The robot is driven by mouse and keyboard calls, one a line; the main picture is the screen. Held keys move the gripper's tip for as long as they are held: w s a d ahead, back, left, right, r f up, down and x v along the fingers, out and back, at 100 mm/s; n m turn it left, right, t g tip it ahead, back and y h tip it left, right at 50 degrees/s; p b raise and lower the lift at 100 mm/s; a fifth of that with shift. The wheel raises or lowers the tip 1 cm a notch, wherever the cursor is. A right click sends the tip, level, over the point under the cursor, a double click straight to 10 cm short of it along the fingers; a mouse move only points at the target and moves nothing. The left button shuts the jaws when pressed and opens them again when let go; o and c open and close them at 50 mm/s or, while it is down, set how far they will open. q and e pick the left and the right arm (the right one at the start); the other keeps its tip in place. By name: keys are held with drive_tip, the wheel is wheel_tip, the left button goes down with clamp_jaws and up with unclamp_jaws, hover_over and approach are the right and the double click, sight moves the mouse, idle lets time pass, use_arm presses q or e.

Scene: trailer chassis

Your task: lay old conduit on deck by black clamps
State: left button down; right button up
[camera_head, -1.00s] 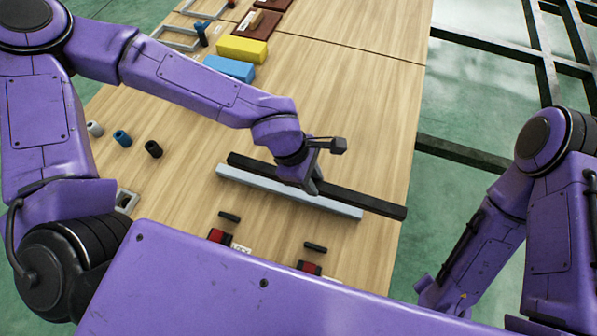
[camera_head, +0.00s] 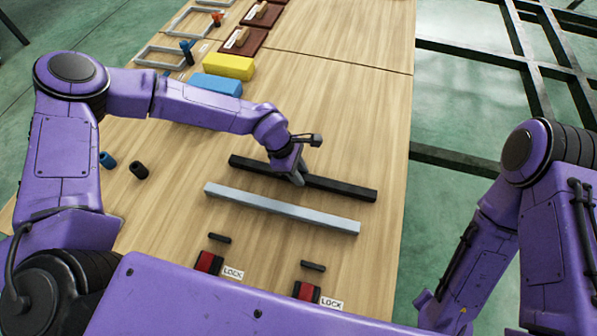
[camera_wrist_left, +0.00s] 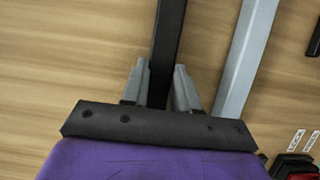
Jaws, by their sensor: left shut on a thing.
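A long black bar (camera_head: 342,187) lies on or just above the wooden deck (camera_head: 345,120), roughly parallel to a light grey bar (camera_head: 280,208), with a clear gap between them. I cannot tell by label which bar is the old conduit. My left gripper (camera_head: 298,178) is shut on the black bar near its middle. In the left wrist view its fingers (camera_wrist_left: 160,88) stand on either side of the black bar (camera_wrist_left: 167,45), and the grey bar (camera_wrist_left: 247,55) runs beside it. Small black pieces (camera_head: 219,238) (camera_head: 313,266) lie by red-and-black blocks marked LOCK (camera_head: 208,262) (camera_head: 306,292). My right gripper is not visible.
A black cylinder (camera_head: 139,170) and a blue one (camera_head: 107,160) stand at the left. Blue (camera_head: 216,84) and yellow (camera_head: 228,66) blocks, grey frames (camera_head: 162,57) and brown boards (camera_head: 244,40) are at the back. The deck's right edge borders a dark metal frame (camera_head: 450,158).

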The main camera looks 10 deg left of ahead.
use_arm(q)
drive_tip(key=c, duration=0.8)
unclamp_jaws()
drive_tip(key=shift+c, duration=0.2)
drive_tip(key=shift+r, duration=0.3)
drive_tip(key=p+v, duration=0.3)
drive_tip(key=v, duration=0.8)
drive_tip(key=shift+a+r, duration=0.25)
